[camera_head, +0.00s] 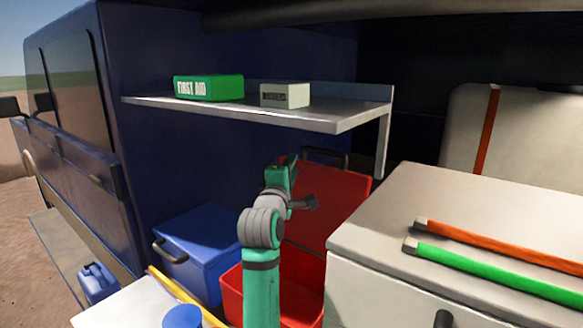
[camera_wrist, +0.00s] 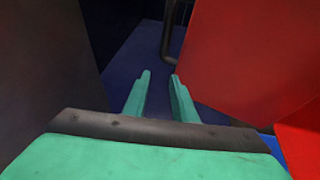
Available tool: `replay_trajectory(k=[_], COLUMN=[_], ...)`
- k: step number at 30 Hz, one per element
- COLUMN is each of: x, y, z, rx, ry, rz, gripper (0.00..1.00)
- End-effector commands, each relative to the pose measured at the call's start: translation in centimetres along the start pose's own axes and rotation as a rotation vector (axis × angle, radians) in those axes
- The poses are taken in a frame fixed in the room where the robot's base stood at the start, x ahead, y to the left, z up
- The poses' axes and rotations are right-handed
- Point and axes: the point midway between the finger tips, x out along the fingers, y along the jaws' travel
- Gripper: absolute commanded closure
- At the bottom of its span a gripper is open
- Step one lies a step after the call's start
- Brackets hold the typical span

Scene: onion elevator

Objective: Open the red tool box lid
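The red tool box (camera_head: 232,293) stands low between a blue box and a white cabinet, partly hidden by my arm. Its red lid (camera_head: 335,195) stands raised and tilted back, so the box is open. A dark handle (camera_head: 325,155) shows at the lid's top edge. My gripper (camera_head: 284,168) is beside the lid's upper left side. In the wrist view, my gripper (camera_wrist: 160,76) has its two green fingers apart with nothing between them. The lid (camera_wrist: 250,60) fills the right side there, and the dark handle (camera_wrist: 168,38) is just beyond the fingertips.
A metal shelf (camera_head: 330,122) overhangs the area, carrying a green first aid box (camera_head: 208,88) and a small pale box (camera_head: 285,95). The blue box (camera_head: 205,245) is at left. The white cabinet (camera_head: 380,235) at right bears orange and green rods.

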Motion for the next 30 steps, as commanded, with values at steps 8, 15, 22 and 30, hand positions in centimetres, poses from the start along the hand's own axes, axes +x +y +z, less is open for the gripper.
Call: replay_trajectory(k=[8,15,22,30], x=[0.59,0.54,0.53,0.53], y=[0.0,0.01,0.01,0.0], z=[-0.03,-0.11,-0.13,-0.11], rx=[0.0,0.001,0.001,0.001], ry=[0.0,0.001,0.001,0.001], rz=[0.0,0.0,0.0,0.0], gripper=[0.75,1.0,1.0,1.0])
